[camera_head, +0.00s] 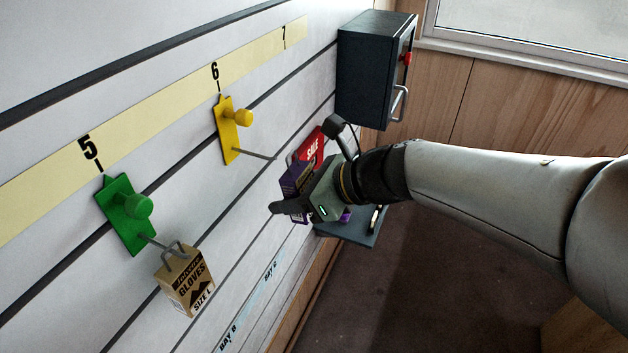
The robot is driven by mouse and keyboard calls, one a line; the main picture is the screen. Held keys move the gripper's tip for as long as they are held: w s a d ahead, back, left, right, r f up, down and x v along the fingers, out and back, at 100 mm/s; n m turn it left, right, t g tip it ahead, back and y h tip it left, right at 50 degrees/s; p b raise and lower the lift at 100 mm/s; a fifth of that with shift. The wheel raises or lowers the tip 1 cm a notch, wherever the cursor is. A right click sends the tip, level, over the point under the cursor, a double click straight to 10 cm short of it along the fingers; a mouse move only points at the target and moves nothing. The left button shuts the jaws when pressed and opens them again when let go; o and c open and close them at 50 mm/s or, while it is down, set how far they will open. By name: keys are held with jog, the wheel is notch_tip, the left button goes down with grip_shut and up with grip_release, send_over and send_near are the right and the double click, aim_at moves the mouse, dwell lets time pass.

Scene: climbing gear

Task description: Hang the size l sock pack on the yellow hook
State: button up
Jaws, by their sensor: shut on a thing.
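The yellow hook (228,135) is on the slatted wall below the number 6. Its bare metal prong sticks out toward my gripper. My gripper (293,203) is to the right of the prong tip and shut on a purple pack (293,179), held in front of the wall. The pack's print is too small to read, so its size cannot be told. The gripper hides part of the pack. Whether the prong touches the pack cannot be told.
A green hook (127,213) under number 5 holds a tan size L gloves pack (185,283). A red SALE sign (312,147) shows behind the held pack. A dark cabinet (370,75) is at upper right. A dark shelf (365,234) lies below my gripper.

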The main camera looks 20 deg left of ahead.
jog(key=shift+w+a+f+b, duration=0.15)
jog(key=shift+a+f, duration=0.1)
jog(key=shift+a, duration=0.7)
jog(key=shift+s+a+f+b, duration=0.1)
jog(key=shift+a+f+b, duration=0.1)
jog(key=shift+a, duration=0.75)
jog(key=shift+w+a+f+b, duration=0.1)
jog(key=shift+a+f, duration=0.15)
jog(key=shift+a, duration=0.7)
jog(key=o, duration=1.1)
